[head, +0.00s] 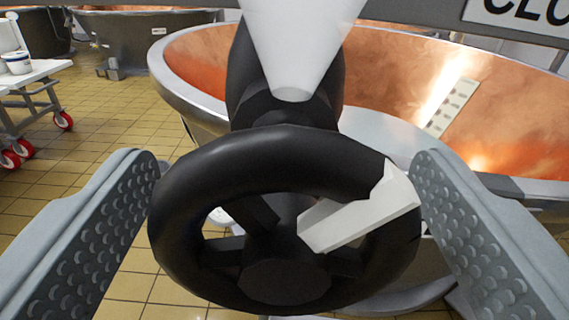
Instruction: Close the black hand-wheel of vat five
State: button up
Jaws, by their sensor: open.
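The black hand-wheel (284,159) fills the middle of the view, close in front of me, with its spokes and hub visible. A white pointer-like piece (355,217) lies across the wheel from near the hub to the right rim. My gripper (290,195) is open. One studded finger stands left of the wheel and the other right of it, near the rim. I cannot tell whether either finger touches the rim. A white cone-shaped part (298,50) comes down above the wheel, in front of a black housing. No vat number shows.
A large copper-lined vat (390,85) with a metal rim stands behind the wheel. A sign (520,14) at top right is cut off, reading "CLO". A white trolley (35,72) with red wheels stands at left on yellow tiles. Another vat (150,40) stands farther back.

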jog(key=c, duration=1)
jog(key=shift+o, duration=0.2)
jog(key=shift+m, duration=0.3)
jog(key=m, duration=0.4)
jog(key=o, duration=1)
jog(key=shift+c, duration=0.2)
